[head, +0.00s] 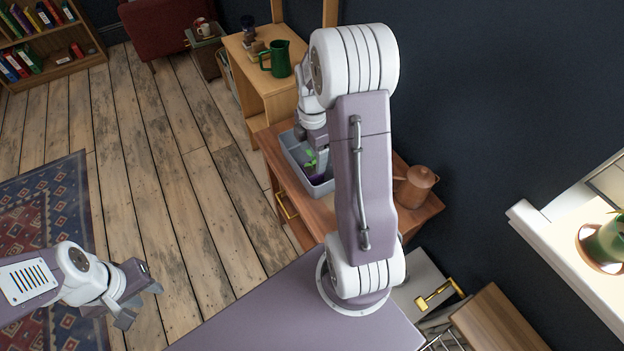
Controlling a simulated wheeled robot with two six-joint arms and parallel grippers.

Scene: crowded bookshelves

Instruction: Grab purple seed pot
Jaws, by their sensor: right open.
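The purple seed pot (316,176) has a small green seedling and sits in a grey-blue tray (294,153) on a wooden cabinet. My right gripper (313,146) is over the tray, pointing down, with its fingers open close above the seedling. I cannot tell whether a finger touches the plant. My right arm hides the right part of the tray and perhaps part of the pot. My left gripper (139,299) is at the lower left, open and empty, above the floor and far from the pot.
A copper watering can (415,187) stands on the cabinet (318,213), right of my arm. A green jug (277,60) stands on a wooden stand behind. A dark wall (490,95) rises on the right, with a potted plant (606,243) on a sill. Open floor lies left.

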